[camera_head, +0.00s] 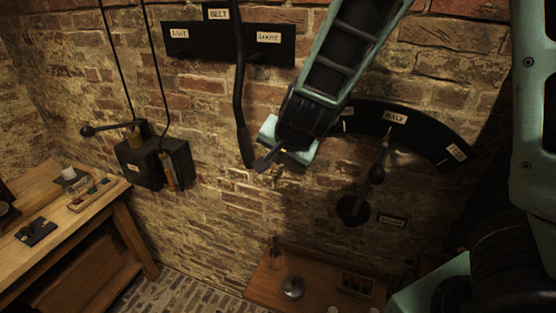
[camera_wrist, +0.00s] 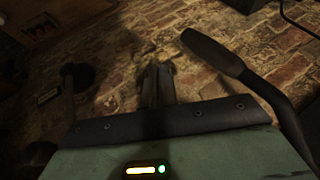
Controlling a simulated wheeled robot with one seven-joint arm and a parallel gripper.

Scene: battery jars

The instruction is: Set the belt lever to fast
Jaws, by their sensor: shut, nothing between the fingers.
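The belt lever (camera_head: 240,100) is a long dark rod hanging down the brick wall in front of a black plate (camera_head: 220,50). It crosses the plate between the FAST label (camera_head: 179,33) and the LOOSE label (camera_head: 268,37), nearer LOOSE. The BELT label (camera_head: 218,14) is above. My gripper (camera_head: 262,164) is shut and empty, just right of the lever's lower end. In the wrist view the thick lever grip (camera_wrist: 212,52) is to the right of my shut fingers (camera_wrist: 157,85), with a visible gap. I cannot tell their difference in depth.
Right of my gripper is a dark curved scale with a HALF label (camera_head: 395,116) and another lever (camera_head: 378,165). A black box (camera_head: 152,163) with a handle is on the wall at left. A wooden bench (camera_head: 65,220) stands at left, a low shelf (camera_head: 262,288) below.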

